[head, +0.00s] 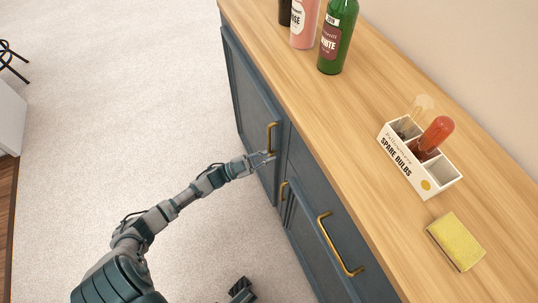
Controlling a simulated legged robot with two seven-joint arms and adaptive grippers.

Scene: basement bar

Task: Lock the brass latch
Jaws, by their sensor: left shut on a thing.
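A blue-grey cabinet (252,95) with a wooden top stands on the right. An upright brass handle (272,132) is on its left door, near the door's right edge. My left gripper (268,156) is at the lower end of this handle, shut on it; the fingers hide the exact contact. I cannot make out a separate brass latch; the fingers may cover one. The door looks closed.
Lower brass handles (336,246) are on the cabinet front to the right. The wooden countertop (300,115) holds bottles (338,38), a spare-bulbs box (405,165) and a yellow sponge (456,240). The carpet (120,110) left of the cabinet is clear.

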